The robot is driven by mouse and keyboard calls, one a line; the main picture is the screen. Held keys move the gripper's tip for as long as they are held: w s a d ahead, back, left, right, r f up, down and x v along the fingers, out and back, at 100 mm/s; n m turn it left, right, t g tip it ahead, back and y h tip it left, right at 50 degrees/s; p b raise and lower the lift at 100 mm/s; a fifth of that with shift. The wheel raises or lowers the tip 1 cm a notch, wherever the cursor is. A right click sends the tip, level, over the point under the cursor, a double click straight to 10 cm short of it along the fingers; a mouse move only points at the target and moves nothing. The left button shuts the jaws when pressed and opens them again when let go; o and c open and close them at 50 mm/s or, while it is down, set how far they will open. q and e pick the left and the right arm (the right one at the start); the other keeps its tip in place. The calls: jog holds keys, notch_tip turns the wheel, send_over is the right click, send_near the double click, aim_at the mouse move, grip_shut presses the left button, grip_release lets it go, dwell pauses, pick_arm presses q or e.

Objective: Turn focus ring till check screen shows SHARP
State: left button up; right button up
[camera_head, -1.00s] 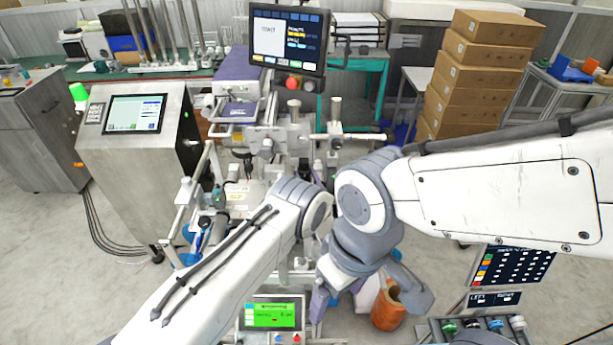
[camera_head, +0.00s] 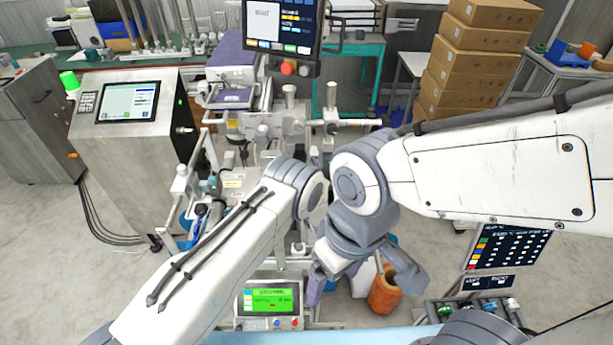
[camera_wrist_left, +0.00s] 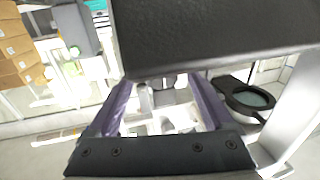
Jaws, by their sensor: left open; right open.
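My left gripper (camera_wrist_left: 162,98) is open, with its two purple fingers apart and nothing visibly held between them. Pale machine parts show beyond the gap in the left wrist view. In the head view its fingers are hidden behind the arms. My right gripper (camera_head: 360,284) is open in the lower middle of the head view, also empty. I cannot tell which part is the focus ring. A dark round frame with a glass face (camera_wrist_left: 247,98) is right of the left gripper.
A large monitor (camera_head: 282,25) stands over the machine. A console with a screen (camera_head: 128,102) is at left. A dark panel (camera_head: 505,248) is at lower right. Stacked boxes (camera_head: 478,60) are behind.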

pick_arm(q)
jog(key=b+v, duration=0.2)
jog(key=v, duration=0.6)
jog(key=shift+s+d+f+b, duration=0.1)
jog(key=shift+s+b, duration=0.15)
jog(key=shift+b, duration=0.15)
jog(key=shift+s, duration=0.4)
